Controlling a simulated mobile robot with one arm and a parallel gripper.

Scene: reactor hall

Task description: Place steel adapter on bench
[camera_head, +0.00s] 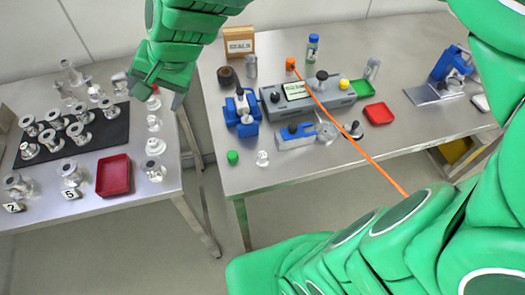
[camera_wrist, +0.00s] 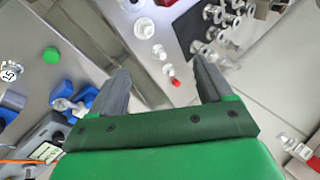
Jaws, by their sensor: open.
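Several shiny flanged steel fittings (camera_head: 75,130) stand on and around a black mat on the left table. Which of them is the steel adapter I cannot tell. Some also show at the top of the wrist view (camera_wrist: 213,14). My gripper (camera_head: 150,92) hangs above the right edge of the left table, near the gap between tables. In the wrist view my gripper (camera_wrist: 160,65) has its two grey fingers wide apart with nothing held between them. Small pale fittings (camera_wrist: 158,51) lie well below. The bench (camera_head: 300,165) on the right carries blue and grey fixtures.
A red tray (camera_head: 113,175) sits at the left table's front. On the bench stand a blue clamp (camera_head: 241,112), a grey device (camera_head: 310,97), a green cap (camera_head: 232,157), a red tray (camera_head: 379,113) and bottles. An orange cable (camera_head: 350,140) crosses the bench. Its front left is mostly clear.

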